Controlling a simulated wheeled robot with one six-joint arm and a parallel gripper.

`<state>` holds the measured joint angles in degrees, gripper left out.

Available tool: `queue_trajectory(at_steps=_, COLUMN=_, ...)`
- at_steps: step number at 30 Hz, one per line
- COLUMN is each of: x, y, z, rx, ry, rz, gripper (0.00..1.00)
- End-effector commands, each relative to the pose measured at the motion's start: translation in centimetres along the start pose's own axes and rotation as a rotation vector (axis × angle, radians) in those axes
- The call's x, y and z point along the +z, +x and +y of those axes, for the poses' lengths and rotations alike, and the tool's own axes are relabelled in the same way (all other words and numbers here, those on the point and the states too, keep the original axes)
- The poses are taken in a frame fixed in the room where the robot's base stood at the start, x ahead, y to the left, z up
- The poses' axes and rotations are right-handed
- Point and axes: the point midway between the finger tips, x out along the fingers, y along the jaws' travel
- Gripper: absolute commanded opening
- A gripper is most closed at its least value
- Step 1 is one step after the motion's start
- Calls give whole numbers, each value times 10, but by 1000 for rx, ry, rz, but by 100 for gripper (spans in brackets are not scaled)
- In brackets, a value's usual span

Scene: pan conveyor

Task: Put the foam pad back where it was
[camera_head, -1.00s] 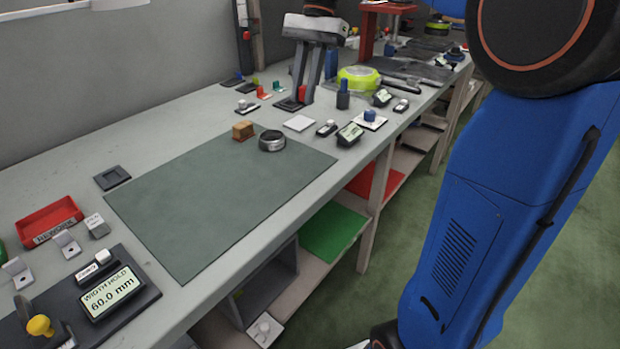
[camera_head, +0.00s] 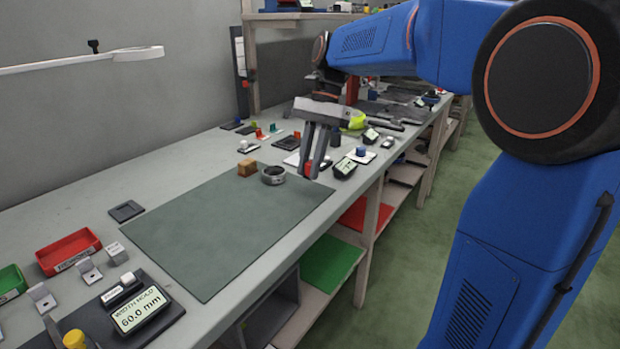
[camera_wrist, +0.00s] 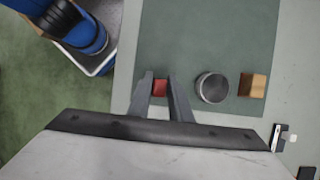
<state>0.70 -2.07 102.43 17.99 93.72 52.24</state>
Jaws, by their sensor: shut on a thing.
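My gripper (camera_head: 312,172) is low over the far right corner of the green-grey mat (camera_head: 225,235), its fingers pointing down. It is shut on a small red pad (camera_head: 308,167), which I take to be the foam pad. In the wrist view the red pad (camera_wrist: 160,88) shows between the two fingertips (camera_wrist: 159,82), over the mat. Most of the pad is hidden by the fingers in the head view, and I cannot tell whether it touches the mat.
A red tray (camera_head: 68,252) and a "60.0 mm" display (camera_head: 140,309) are at the near left. The mat's middle is clear.

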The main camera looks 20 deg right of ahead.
Motion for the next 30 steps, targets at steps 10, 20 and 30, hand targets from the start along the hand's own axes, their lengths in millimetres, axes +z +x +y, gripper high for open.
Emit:
queue_trajectory(at_steps=10, x=-14, y=33, z=0, rx=0, ry=0, rz=0, gripper=0)
queue_trajectory(at_steps=20, x=-15, y=35, z=0, rx=0, ry=0, rz=0, gripper=0)
queue_trajectory(at_steps=30, x=-15, y=36, z=0, rx=0, ry=0, rz=0, gripper=37)
